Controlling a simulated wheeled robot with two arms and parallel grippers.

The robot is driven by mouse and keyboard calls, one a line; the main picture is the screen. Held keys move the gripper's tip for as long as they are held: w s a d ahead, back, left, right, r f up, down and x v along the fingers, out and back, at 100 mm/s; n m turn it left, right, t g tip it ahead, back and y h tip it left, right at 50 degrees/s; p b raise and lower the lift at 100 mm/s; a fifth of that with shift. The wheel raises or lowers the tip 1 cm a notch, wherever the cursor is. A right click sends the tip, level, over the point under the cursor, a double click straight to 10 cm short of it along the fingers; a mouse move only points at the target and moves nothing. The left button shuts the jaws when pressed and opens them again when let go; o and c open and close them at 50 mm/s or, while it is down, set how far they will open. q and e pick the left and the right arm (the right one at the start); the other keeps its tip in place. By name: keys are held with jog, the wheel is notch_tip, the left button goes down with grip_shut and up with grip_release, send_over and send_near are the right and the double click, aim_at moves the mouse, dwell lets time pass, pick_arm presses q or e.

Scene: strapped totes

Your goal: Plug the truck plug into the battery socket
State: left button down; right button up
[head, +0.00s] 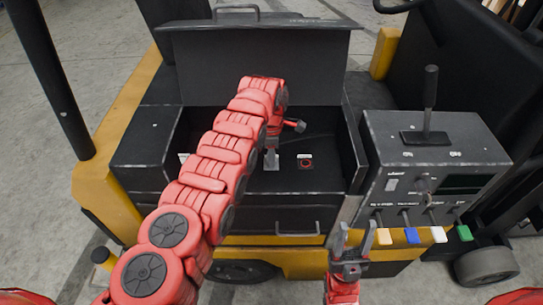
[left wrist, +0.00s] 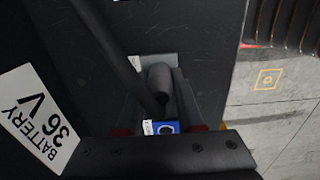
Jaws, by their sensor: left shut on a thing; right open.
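My left gripper (head: 271,158) reaches down into the open battery compartment of the truck. It is shut on what looks like the truck plug, a grey body (left wrist: 160,82) with a dark cable, seen between the fingers in the left wrist view. A blue piece with a white mark (left wrist: 165,127) shows close to the palm. The arm and gripper hide most of the plug in the head view. I cannot make out the battery socket or whether the plug touches it. My right gripper (head: 350,252) is open and empty in front of the truck.
The raised lid (head: 258,62) stands behind the compartment. A white "BATTERY 36 V" label (left wrist: 38,118) is on a dark surface. A control box (head: 435,150) with a lever and several coloured knobs stands at the right. A drawer handle (head: 297,228) is below.

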pick_arm(q)
jog(key=shift+r, duration=0.2)
dwell(0.6)
jog(key=shift+w+r+p, duration=0.1)
jog(key=shift+r+p, duration=0.05)
jog(key=shift+p, duration=0.2)
jog(key=shift+r+p, duration=0.5)
jog(key=shift+r, duration=0.1)
jog(key=shift+r+p, duration=0.45)
jog(key=shift+r, duration=0.1)
jog(key=shift+r+p, duration=0.35)
jog(key=shift+r, duration=0.2)
jog(key=shift+r+p, duration=0.3)
jog(key=shift+r, duration=0.6)
jog(key=shift+r, duration=0.1)
